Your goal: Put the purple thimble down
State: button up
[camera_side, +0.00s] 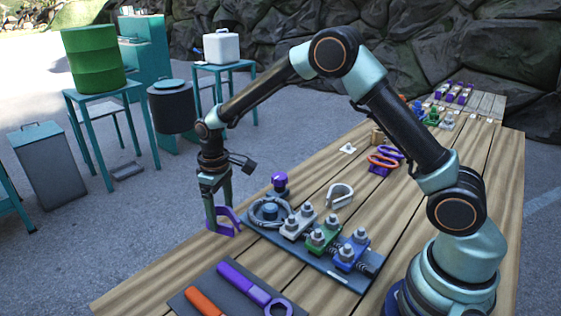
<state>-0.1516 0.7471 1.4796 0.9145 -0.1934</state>
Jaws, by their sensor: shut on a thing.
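My gripper (216,214) points down near the left edge of the wooden table. It is shut on the purple thimble (232,213), a curved, open loop. The thimble is at table height, left of the dark board; I cannot tell whether it touches the wood. The fingers hide part of it.
The dark board (325,273) holds a grey cable coil (266,212), a purple knob (279,181) and grey, green and blue clamps (322,237). A pale U-shaped piece (339,194) lies behind. A mat with a purple wrench (243,284) is in front. Bare wood lies between.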

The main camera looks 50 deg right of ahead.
jog(key=shift+f, duration=2.1)
jog(key=o, duration=1.4)
jog(key=shift+f, duration=0.15)
notch_tip(320, 180, up, 12)
jog(key=s+d+r+m+t, duration=0.2)
jog(key=s+d+r+t, duration=0.15)
jog(key=s+r, duration=0.6)
jog(key=shift+s+d+r+m+t, duration=0.35)
jog(key=shift+s+d, duration=0.3)
jog(key=shift+s, duration=1.05)
jog(key=shift+s+d+r+m+t, duration=0.35)
jog(key=shift+s+d, duration=0.3)
jog(key=shift+s, duration=1)
jog(key=shift+s+d+r+m+t, duration=0.35)
jog(key=shift+s+d, duration=0.3)
jog(key=shift+s, duration=1.05)
